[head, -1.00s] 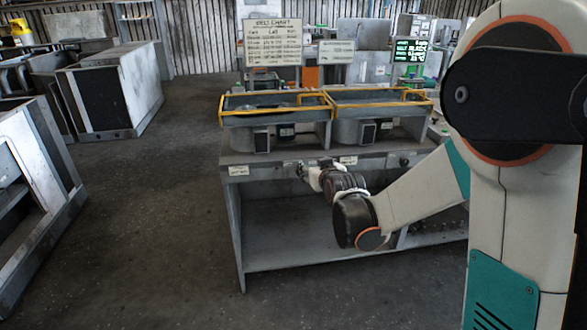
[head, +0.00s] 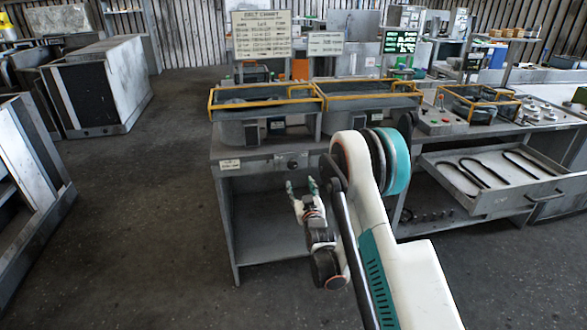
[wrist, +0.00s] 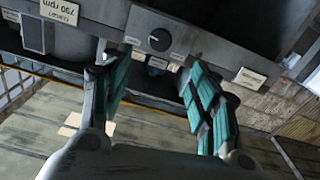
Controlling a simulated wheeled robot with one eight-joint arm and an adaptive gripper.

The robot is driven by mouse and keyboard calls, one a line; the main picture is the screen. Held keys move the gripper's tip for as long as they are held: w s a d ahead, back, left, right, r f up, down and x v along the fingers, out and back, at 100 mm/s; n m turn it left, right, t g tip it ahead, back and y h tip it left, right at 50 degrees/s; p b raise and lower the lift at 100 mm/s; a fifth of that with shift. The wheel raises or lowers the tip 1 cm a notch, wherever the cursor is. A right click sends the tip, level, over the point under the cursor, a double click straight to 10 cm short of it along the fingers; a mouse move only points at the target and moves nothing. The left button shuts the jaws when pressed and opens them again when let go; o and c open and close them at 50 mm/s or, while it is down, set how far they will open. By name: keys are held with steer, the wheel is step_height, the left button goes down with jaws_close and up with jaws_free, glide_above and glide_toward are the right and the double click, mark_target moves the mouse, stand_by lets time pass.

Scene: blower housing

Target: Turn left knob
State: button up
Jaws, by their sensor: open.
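The left knob (head: 291,163) is a small dark round knob on the bench's grey front panel, below the left yellow-railed housing. In the wrist view the dark knob (wrist: 160,39) shows unobstructed, with a light pointer mark, beyond the gap between my fingers. My gripper (head: 301,186) is open and empty, in front of the bench and just below the knob in the head picture. In the wrist view my gripper (wrist: 158,75) has its teal-padded fingers spread apart, with the knob ahead of them and no contact visible. The right knob is hidden behind my arm in the head view.
The grey bench (head: 222,215) has an open space under its front panel. A white label (head: 230,165) is at the panel's left end. An open drawer (head: 470,210) with dark belts juts out at right.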

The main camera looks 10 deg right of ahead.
mark_target(293, 166)
steer(key=w, duration=1.2)
steer(key=shift+w+f, duration=0.1)
steer(key=shift+w+b, duration=0.35)
steer(key=shift+w, duration=0.4)
steer(key=c, duration=1.1)
